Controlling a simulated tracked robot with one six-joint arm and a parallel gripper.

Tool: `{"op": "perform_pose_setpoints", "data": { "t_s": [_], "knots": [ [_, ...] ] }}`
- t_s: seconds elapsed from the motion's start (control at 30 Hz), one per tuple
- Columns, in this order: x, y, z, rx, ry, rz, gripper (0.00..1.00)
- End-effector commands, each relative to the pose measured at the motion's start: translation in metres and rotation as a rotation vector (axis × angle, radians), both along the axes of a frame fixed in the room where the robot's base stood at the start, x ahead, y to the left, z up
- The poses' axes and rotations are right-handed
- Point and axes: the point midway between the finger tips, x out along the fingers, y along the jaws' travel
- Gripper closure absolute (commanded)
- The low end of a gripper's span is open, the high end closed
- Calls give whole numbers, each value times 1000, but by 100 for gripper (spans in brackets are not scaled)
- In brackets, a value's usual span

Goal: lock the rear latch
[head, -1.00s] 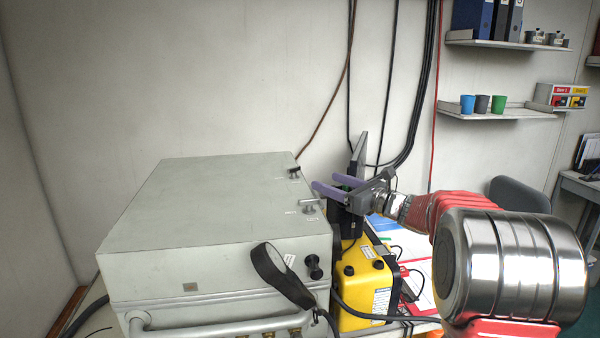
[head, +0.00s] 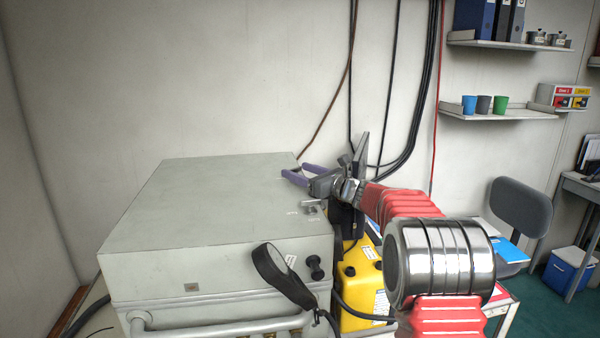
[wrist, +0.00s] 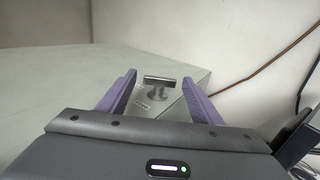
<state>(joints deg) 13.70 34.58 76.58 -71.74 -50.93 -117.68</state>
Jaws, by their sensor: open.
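The rear latch (wrist: 160,80) is a metal T-shaped handle on a short stem at the edge of the grey case lid. In the wrist view its bar lies crosswise, between and beyond the purple fingertips, with a small label beside it. My gripper (head: 295,171) is open at the lid's far right corner, and its fingers hide the rear latch in the head view. I cannot tell whether either finger touches the handle. The front latch (head: 312,206) stands nearer on the same right edge of the grey case (head: 205,210).
A yellow unit (head: 358,282) and a dark upright panel (head: 360,155) stand right of the case, close under my arm. Cables (head: 388,90) run down the wall behind. The lid top is clear.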

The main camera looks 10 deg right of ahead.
Motion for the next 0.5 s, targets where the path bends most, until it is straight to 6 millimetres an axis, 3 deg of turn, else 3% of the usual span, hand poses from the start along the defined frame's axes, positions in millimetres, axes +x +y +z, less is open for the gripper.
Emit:
{"op": "perform_pose_setpoints", "data": {
  "t_s": [0.33, 0.5],
  "knots": [
    [3, 2, 1, 1, -1, -1, 41],
    [3, 2, 1, 1, -1, -1, 52]
  ]
}}
